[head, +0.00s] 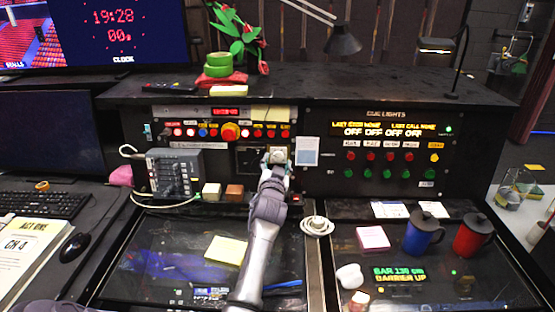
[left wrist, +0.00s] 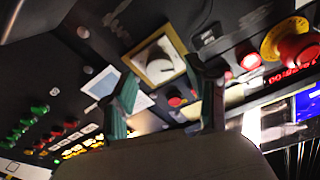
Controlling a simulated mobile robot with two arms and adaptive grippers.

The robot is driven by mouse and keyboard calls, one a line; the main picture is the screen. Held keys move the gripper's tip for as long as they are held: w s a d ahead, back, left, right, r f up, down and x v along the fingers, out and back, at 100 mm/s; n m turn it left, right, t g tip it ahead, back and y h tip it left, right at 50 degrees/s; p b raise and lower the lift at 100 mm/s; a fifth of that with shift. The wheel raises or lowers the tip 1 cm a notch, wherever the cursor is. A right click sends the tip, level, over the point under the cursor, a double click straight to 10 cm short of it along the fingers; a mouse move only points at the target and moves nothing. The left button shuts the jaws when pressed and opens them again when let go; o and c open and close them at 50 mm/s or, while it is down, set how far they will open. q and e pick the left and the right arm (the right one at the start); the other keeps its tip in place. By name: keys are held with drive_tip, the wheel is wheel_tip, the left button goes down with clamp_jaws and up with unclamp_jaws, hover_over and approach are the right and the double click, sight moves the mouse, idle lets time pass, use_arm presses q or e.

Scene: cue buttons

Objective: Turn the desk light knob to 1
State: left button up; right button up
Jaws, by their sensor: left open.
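My left arm reaches up from the bottom of the head view. Its gripper (head: 277,164) is at the upright console face, where it hides part of the panel. In the left wrist view the two fingers of the gripper (left wrist: 167,95) stand apart with nothing between them. Ahead of them is a white dial face (left wrist: 160,60) in a gold square frame. I cannot tell whether this is the desk light knob, and no number 1 can be read. A black desk lamp (head: 343,42) stands on top of the console. My right gripper is not in view.
A big red button on a yellow base (head: 230,131) is on the console; it also shows in the left wrist view (left wrist: 297,46). A white cup on a saucer (head: 317,225), a blue mug (head: 422,233) and a red mug (head: 472,235) stand on the desk right of my arm.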

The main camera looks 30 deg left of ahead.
use_arm(q)
drive_tip(key=shift+x, duration=0.8)
drive_tip(key=shift+c, duration=0.4)
clamp_jaws()
drive_tip(key=n+b, duration=0.3)
drive_tip(key=shift+d+f, duration=0.15)
drive_tip(key=shift+f, duration=0.1)
drive_tip(key=shift+r+n+y+b, duration=0.2)
drive_tip(key=shift+n+y+b, duration=0.2)
drive_tip(key=shift+n, duration=0.5)
drive_tip(key=shift+g, duration=0.3)
